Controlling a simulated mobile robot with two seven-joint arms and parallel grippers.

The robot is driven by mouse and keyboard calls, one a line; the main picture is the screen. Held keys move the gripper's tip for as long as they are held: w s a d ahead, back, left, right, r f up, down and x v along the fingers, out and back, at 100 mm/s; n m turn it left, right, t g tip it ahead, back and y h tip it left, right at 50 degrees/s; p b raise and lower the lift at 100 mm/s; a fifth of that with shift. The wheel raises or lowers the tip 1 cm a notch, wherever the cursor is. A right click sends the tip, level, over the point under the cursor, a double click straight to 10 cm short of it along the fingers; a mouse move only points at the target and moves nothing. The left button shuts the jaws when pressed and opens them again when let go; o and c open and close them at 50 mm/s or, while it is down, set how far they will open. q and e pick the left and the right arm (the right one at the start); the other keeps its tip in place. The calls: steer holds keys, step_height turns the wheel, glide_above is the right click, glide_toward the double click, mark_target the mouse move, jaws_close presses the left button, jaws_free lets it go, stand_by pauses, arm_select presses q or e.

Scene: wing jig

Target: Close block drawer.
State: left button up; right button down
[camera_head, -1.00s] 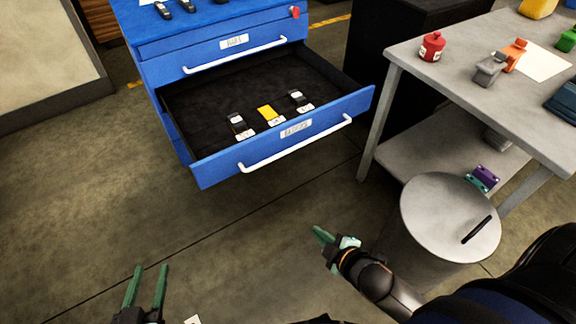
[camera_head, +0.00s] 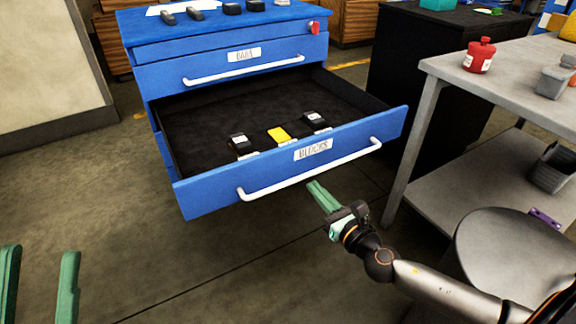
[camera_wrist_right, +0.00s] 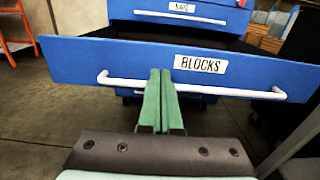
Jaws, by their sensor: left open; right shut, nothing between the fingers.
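The block drawer (camera_head: 220,196), labelled BLOCKS, is pulled out of the blue cabinet (camera_head: 143,55) and holds two dark blocks and a yellow block (camera_head: 279,135). Its white handle (camera_head: 262,189) runs along the front. My right gripper (camera_head: 314,184) is shut and empty, pointing at the drawer front near the handle. In the right wrist view its green fingers (camera_wrist_right: 161,75) overlap the handle and the drawer front (camera_wrist_right: 75,62); whether they touch is unclear. My left gripper (camera_head: 38,255) is open and empty at the lower left, away from the drawer.
A grey table (camera_head: 436,68) with a red canister (camera_head: 479,56) stands to the right of the drawer. Above the block drawer is a closed drawer (camera_head: 170,80). The floor in front is clear.

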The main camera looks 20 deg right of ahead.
mark_target(282, 152)
steer(key=w, duration=0.4)
steer(key=w+b, duration=0.1)
steer(key=w, duration=0.4)
steer(key=w+a+b, duration=0.1)
steer(key=w, duration=0.3)
steer(key=shift+w, duration=0.25)
